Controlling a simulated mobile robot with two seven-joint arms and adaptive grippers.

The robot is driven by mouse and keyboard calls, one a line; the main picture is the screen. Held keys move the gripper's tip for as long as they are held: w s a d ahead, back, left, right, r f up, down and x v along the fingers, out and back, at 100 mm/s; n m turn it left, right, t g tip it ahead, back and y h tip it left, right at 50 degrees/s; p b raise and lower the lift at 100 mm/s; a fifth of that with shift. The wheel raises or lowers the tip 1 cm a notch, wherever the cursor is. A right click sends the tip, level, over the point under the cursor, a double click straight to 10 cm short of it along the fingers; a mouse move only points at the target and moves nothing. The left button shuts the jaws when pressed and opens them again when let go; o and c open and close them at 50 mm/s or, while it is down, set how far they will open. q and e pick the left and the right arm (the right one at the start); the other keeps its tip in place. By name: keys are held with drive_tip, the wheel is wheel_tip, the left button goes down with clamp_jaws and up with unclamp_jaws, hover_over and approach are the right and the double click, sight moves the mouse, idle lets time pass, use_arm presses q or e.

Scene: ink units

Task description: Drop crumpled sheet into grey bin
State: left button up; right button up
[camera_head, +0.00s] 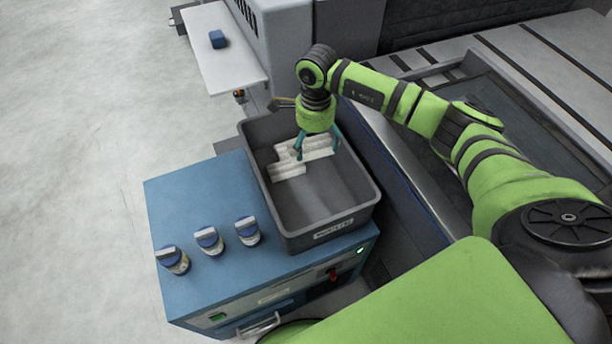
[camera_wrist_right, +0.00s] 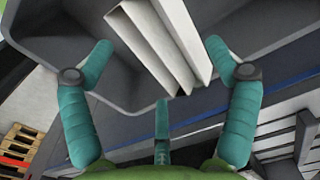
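The grey bin (camera_head: 362,205) stands on the blue cabinet, open side up. The crumpled sheet (camera_head: 289,169), white and pleated, shows inside the outline of its far half. I cannot tell whether it rests on the bin floor. My right gripper (camera_head: 317,149) points down over the sheet, its teal fingers spread. In the right wrist view the sheet (camera_wrist_right: 160,40) lies beyond the spread fingers of the gripper (camera_wrist_right: 160,50), with gaps at both sides; no finger clearly grips it. My left gripper is not in view.
The blue cabinet (camera_head: 190,195) carries several small blue-and-white jars (camera_head: 208,240) left of the bin. A white shelf (camera_head: 225,55) with a blue block (camera_head: 218,39) is at the back. A large grey machine (camera_head: 500,90) fills the right. Pale floor lies open at left.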

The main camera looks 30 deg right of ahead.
idle(0.3)
drive_tip(key=shift+r, duration=0.15)
wheel_tip(320, 180, up, 12)
idle(0.4)
drive_tip(key=shift+f, duration=0.25)
